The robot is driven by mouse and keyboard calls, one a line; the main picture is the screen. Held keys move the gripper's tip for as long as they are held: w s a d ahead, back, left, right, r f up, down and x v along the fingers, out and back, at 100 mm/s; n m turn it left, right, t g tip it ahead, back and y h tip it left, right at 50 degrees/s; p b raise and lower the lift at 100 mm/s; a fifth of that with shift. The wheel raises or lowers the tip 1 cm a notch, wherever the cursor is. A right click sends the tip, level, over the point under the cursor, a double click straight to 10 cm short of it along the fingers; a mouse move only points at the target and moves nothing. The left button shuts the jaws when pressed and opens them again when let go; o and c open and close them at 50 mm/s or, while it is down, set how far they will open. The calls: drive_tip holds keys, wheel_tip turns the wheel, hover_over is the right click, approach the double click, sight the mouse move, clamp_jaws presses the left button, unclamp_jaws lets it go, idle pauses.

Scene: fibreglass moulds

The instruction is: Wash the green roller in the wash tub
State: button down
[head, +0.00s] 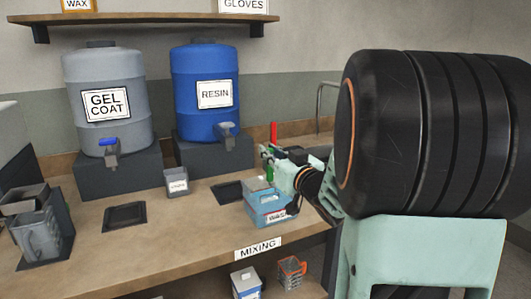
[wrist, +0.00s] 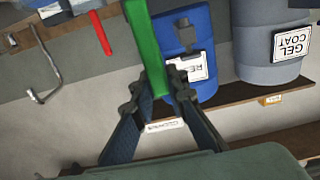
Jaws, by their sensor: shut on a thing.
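My gripper (head: 277,160) is just above and behind the wash tub (head: 262,213), a light blue open box with a white label on the bench. In the wrist view my gripper (wrist: 165,82) is shut on the green roller (wrist: 148,40), of which a long green bar shows between the fingers. The roller's far end is cut off by the frame, so I cannot tell whether it reaches into the tub. A red bar (head: 273,131) stands upright near my gripper; it also shows in the wrist view (wrist: 101,33), apart from the fingers.
A gel coat drum (head: 105,75) and a blue resin drum (head: 205,72) stand on dark blocks at the back. A small grey cup (head: 176,183), a dark flat tray (head: 125,217) and grey containers (head: 38,235) are left. A bent metal rail (head: 320,100) rises behind.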

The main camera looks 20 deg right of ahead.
drive_tip(key=shift+r, duration=0.1)
drive_tip(key=shift+r+p, duration=3.65)
drive_tip(key=shift+r, duration=0.95)
wheel_tip(320, 180, up, 5)
drive_tip(key=p, duration=0.4)
drive_tip(key=shift+d, duration=0.1)
